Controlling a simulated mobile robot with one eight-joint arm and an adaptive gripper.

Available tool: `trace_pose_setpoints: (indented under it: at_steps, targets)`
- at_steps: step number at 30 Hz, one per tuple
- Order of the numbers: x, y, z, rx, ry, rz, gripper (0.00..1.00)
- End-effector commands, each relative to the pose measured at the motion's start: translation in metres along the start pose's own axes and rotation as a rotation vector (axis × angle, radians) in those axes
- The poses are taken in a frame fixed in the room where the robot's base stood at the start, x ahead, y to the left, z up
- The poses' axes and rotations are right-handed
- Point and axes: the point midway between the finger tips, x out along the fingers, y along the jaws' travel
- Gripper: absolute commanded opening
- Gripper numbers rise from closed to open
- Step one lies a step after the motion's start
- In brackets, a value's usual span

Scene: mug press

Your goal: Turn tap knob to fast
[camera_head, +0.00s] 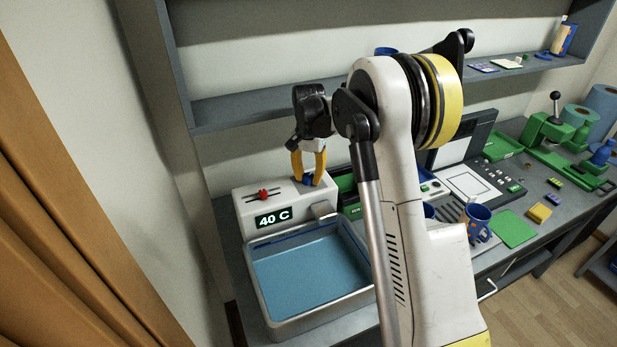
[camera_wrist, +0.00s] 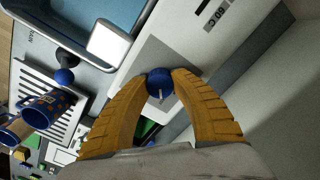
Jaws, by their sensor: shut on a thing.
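The tap knob (camera_wrist: 159,84) is a small blue knob on top of the white tap unit (camera_head: 247,208). In the wrist view a pale pointer mark shows on its near side. My gripper (camera_head: 308,180) points down over the right end of the unit. Its yellow fingers also show in the wrist view (camera_wrist: 160,85), shut around the knob with one finger on each side. In the head view the knob (camera_head: 308,181) is partly hidden between the fingertips. I cannot read any speed label beside it.
A red slider (camera_head: 263,194) and a "40 C" display (camera_head: 273,218) are on the unit. A metal basin of blue water (camera_head: 310,268) stands in front. A shelf (camera_head: 240,107) runs behind. Blue mugs (camera_head: 478,219) and a green press (camera_head: 550,130) stand to the right.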

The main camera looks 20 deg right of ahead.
Motion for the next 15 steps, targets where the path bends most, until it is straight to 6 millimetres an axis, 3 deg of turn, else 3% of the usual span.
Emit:
trace_pose_setpoints:
  at_steps: [7,8,9,15]
  targets:
    - [0.0000,0.0000,-0.0001,0.000,0.000,0.000,0.00]
    - [0.0000,0.0000,-0.0001,0.000,0.000,0.000,0.38]
    - [0.0000,0.0000,-0.0001,0.000,0.000,0.000,0.50]
    - [0.0000,0.0000,-0.0001,0.000,0.000,0.000,0.54]
